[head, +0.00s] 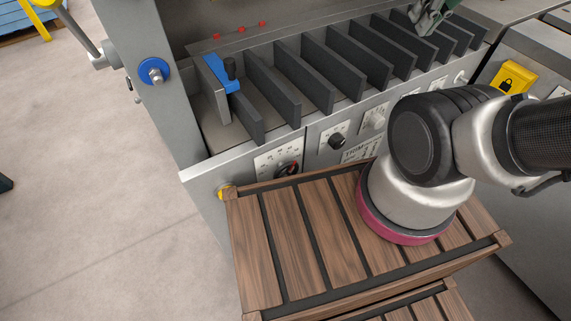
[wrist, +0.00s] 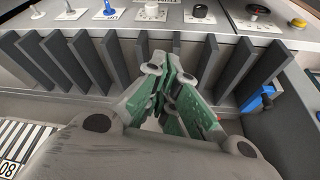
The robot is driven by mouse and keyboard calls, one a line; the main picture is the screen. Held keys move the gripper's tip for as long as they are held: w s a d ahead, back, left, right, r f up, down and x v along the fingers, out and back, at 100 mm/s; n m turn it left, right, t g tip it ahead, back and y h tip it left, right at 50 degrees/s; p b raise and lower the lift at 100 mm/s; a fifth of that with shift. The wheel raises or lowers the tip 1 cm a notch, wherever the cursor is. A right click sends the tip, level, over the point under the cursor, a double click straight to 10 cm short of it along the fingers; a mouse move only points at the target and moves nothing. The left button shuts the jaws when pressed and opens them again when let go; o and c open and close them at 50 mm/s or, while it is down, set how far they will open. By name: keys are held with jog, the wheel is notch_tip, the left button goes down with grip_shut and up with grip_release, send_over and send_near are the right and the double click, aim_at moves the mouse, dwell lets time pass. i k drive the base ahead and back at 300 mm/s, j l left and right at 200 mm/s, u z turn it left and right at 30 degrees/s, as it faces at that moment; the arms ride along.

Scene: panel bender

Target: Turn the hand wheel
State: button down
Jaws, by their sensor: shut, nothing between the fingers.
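No hand wheel can be told for certain. The closest match is a dark round control with red on it (head: 288,170), low on the machine's front panel in the head view and partly cut off by the slatted wooden platform. It seems to show small at the top right of the wrist view (wrist: 257,10). A black knob (head: 337,141) sits to its right, and it seems to show in the wrist view (wrist: 200,14). My gripper (head: 424,22) is over the dark upright plates, apart from these controls. Its green-and-grey fingers (wrist: 160,68) are shut and empty.
A row of dark upright plates (head: 318,77) lines the machine's ledge, with a blue clamp (head: 220,72) at the left end. The slatted wooden platform (head: 276,238) stands before the panel, under my arm. A yellow lock box (head: 513,77) is at right.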

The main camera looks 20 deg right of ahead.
aim_at(284, 169)
jog(key=k+j, duration=0.1)
jog(key=j, duration=0.45)
jog(key=k+j, duration=0.1)
jog(key=j, duration=0.45)
jog(key=k+j, duration=0.1)
jog(key=j, duration=0.45)
jog(key=k+j, duration=0.1)
jog(key=j, duration=0.45)
jog(key=j+z, duration=0.15)
jog(key=z, duration=0.3)
jog(key=j+z, duration=0.1)
jog(key=z, duration=0.35)
jog(key=k+j+z, duration=0.1)
jog(key=z, duration=0.35)
jog(key=k+z, duration=0.1)
jog(key=z, duration=0.35)
